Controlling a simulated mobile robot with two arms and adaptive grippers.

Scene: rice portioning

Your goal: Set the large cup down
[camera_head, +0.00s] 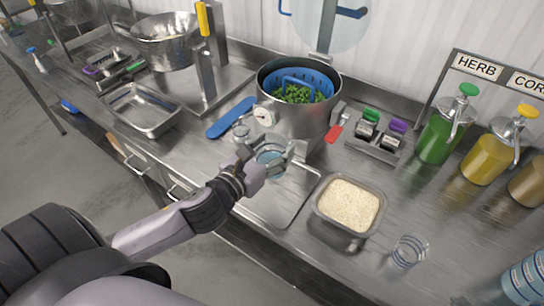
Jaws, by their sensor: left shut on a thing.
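My left gripper (268,163) reaches in from the left and is shut on a clear cup with a bluish tint, the large cup (270,155). The fingers hide part of the cup. It is over the back part of a flat metal tray (283,208) on the steel counter; I cannot tell whether its base touches the tray. A clear banded cup (410,251) stands at the front right. Another small clear vessel (241,131) is just behind the gripper. My right gripper is not in view.
A square pan of rice (322,210) stands right of the tray. A pot (290,120) with a blue basket of greens is behind the gripper. A blue flat tool (231,118) and an empty steel pan (128,117) lie left. Pump bottles (440,135) stand right.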

